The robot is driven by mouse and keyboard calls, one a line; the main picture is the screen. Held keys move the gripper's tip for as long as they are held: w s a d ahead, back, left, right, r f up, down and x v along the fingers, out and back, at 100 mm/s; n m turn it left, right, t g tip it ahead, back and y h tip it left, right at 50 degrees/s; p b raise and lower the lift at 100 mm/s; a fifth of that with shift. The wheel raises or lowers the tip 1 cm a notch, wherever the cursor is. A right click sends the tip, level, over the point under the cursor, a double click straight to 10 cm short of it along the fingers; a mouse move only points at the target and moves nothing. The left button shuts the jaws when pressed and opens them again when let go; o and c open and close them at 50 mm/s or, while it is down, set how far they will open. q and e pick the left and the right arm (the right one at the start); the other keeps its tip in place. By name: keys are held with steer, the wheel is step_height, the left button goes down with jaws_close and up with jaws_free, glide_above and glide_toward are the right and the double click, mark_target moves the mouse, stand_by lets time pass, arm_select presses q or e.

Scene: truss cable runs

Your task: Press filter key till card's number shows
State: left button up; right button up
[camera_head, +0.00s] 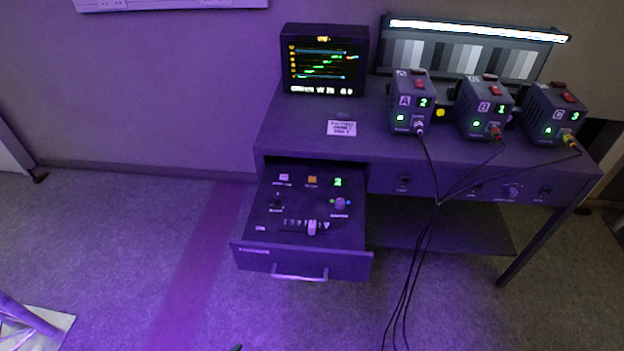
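The drawer (252,262) of the desk is pulled open and holds a control panel. On it are a pale key (284,177), an orange key (312,180) and a small display (338,182) showing a green 2. The key labels are too small to read, so I cannot tell which is the filter key. A white card (342,128) with printed lines lies on the desk top; its number is not legible. Neither gripper can be made out. A small dark tip shows at the bottom edge, and I cannot tell what it is.
The panel also has a knob (340,203), a black switch (277,202) and a slider (312,227). A monitor (325,60) and boxes A (410,115), B (484,120) and C (552,125) stand on the desk. Cables hang before its right half. Floor left of the drawer is clear.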

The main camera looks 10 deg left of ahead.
arm_select(q)
jaws_close()
steer(key=shift+s, duration=0.1)
stand_by(1.5)
